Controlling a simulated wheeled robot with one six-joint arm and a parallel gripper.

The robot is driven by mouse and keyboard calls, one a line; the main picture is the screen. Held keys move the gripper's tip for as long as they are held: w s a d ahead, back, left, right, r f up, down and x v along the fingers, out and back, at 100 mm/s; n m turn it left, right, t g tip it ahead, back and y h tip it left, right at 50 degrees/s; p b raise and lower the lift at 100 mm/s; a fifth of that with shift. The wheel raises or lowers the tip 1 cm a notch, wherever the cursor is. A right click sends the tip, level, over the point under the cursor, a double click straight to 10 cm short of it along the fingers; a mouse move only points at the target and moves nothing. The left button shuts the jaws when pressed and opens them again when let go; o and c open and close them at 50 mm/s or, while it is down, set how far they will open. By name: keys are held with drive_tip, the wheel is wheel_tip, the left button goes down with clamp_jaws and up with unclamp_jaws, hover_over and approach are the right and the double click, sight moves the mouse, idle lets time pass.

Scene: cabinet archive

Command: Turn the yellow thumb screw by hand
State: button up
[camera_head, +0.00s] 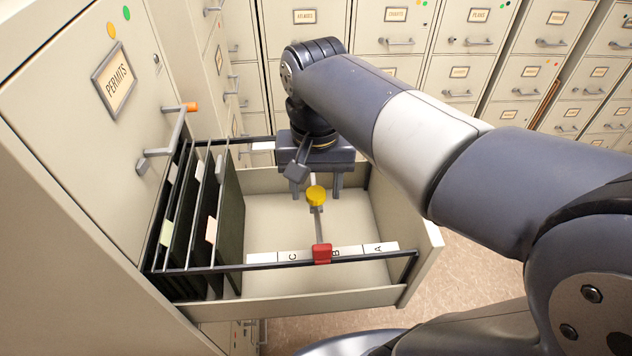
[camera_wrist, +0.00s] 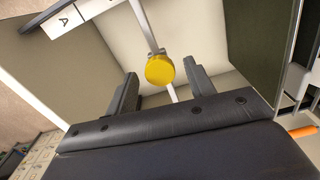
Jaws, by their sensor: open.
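The yellow thumb screw (camera_head: 316,195) sits on a thin metal bar (camera_head: 319,225) that spans the open drawer. In the wrist view the yellow thumb screw (camera_wrist: 160,69) lies ahead of my fingers, roughly between their lines. My gripper (camera_head: 316,192) hangs over the drawer with its fingers pointing down. It also shows in the wrist view (camera_wrist: 160,84), with its two fingers spread apart and nothing held between them. I cannot tell whether either finger touches the screw. A red block (camera_head: 322,254) sits where the bar meets the front rail.
The open drawer (camera_head: 425,245) has black rails and dark hanging folders (camera_head: 230,222) at its left. Lettered white tabs (camera_head: 347,252) line the near rail. More cabinets (camera_head: 405,65) fill the background.

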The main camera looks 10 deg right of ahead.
wheel_tip(320, 180, up, 6)
drive_tip(key=p, duration=0.6)
drive_tip(key=shift+r, duration=0.1)
wheel_tip(320, 180, up, 11)
drive_tip(key=b, duration=0.1)
idle(0.6)
drive_tip(key=shift+f, duration=0.3)
wheel_tip(320, 180, down, 12)
drive_tip(key=shift+f+b, duration=0.15)
drive_tip(key=shift+b, duration=0.25)
drive_tip(key=shift+f+b, duration=1.05)
drive_tip(key=shift+f, duration=0.05)
